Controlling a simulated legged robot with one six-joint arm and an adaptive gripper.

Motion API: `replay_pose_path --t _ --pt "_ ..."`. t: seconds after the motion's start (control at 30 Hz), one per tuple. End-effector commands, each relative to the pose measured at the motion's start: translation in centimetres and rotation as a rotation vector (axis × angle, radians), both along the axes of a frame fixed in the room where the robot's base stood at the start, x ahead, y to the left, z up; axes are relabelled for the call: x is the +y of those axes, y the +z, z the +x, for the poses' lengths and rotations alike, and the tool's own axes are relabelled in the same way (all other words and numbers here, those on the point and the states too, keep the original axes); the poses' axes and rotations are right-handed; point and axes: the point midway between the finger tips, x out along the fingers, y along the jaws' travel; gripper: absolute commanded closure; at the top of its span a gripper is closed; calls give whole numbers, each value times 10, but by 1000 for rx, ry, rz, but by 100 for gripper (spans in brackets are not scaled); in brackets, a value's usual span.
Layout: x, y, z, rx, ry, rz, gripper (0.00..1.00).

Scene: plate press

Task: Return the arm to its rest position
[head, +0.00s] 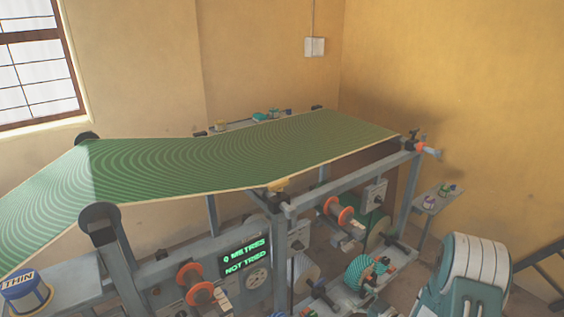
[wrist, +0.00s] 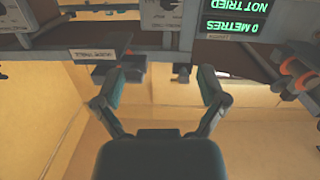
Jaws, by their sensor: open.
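My gripper (wrist: 160,84) shows in the wrist view with its two teal-lined fingers spread wide apart. Nothing is held between them. Behind the fingers are the frame of the press, a small grey block (wrist: 131,72) close to the left fingertip, and plain yellow wall. I cannot tell whether the left finger touches that block. The wrist picture is upside down, as the display text shows. I cannot make out my gripper for certain in the head view. A white and teal body at the lower right there may be part of my arm.
The press carries a long green patterned sheet (head: 240,150) across its top. Its display (head: 245,255) reads "0 METRES" and "NOT TRIED". Orange-flanged spools (head: 338,212) and rollers fill the frame below. A blue tub marked "THIN" (head: 26,293) stands at the lower left. A small shelf (head: 435,200) holds little items.

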Motion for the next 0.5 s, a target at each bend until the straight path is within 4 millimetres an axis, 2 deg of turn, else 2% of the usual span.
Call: replay_pose_path --t 0.37,0.5 --pt "-11 45 26 69 -98 -169 9" --pt "-15 79 34 117 -174 -265 9"
